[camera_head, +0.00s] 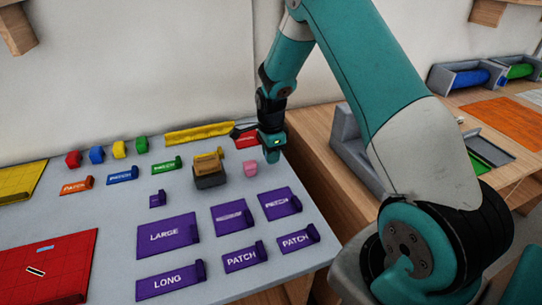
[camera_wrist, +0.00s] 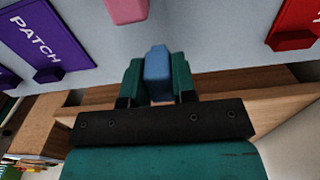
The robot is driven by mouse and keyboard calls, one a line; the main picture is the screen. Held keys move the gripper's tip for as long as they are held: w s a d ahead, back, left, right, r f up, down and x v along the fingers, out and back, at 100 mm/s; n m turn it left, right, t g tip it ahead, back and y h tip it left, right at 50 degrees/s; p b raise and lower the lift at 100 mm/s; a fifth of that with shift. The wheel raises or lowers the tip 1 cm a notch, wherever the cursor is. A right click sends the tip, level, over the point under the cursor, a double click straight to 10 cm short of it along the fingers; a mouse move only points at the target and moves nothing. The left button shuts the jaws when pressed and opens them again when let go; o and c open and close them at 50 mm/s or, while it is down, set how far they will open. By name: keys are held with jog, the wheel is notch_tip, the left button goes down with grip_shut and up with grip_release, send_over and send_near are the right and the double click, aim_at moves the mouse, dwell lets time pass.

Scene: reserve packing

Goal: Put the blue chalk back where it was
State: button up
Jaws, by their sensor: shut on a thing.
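My gripper (camera_head: 271,153) is above the right back part of the grey table, near its right edge. In the wrist view my gripper (camera_wrist: 157,82) is shut on a pale blue block, which I take to be the blue chalk (camera_wrist: 157,62). The chalk sits between the two teal fingers and points toward the pink block (camera_wrist: 125,10). In the head view the fingers hide the chalk. The pink block (camera_head: 250,168) stands on the table just left of and in front of my gripper.
Purple labelled plates (camera_head: 168,234) fill the table's front. A yellow block on a dark base (camera_head: 210,180) stands left of the pink block. Small coloured arched blocks (camera_head: 97,155) line the back left. A wooden table (camera_head: 320,165) adjoins at right.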

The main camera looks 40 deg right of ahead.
jog(key=shift+f, duration=0.8)
jog(key=shift+f, duration=0.2)
jog(key=o, duration=0.8)
jog(key=shift+r, duration=0.1)
jog(key=shift+r, duration=0.1)
